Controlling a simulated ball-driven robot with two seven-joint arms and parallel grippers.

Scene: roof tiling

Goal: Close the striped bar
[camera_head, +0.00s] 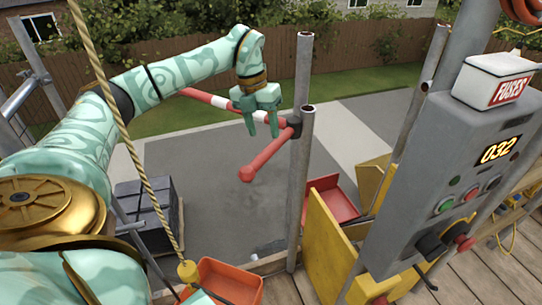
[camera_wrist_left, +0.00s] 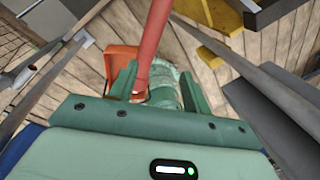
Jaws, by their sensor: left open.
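The striped bar (camera_head: 222,102) is red and white and runs from behind my left forearm to a joint on a grey upright post. A red arm with a ball end (camera_head: 247,174) extends from that joint down and toward the camera. My left gripper (camera_head: 263,131) is open, fingers pointing down, over the bar near the joint. In the left wrist view, a plain red length of the bar assembly (camera_wrist_left: 152,45) passes between the open fingers (camera_wrist_left: 158,88); contact cannot be told. My right gripper is not in view.
Grey posts (camera_head: 304,180) stand right of the gripper. A control box marked FUSES (camera_head: 420,170) and a yellow panel (camera_head: 330,255) fill the right side. An orange bin (camera_head: 228,283) is low in front; a rope (camera_head: 122,120) hangs at left.

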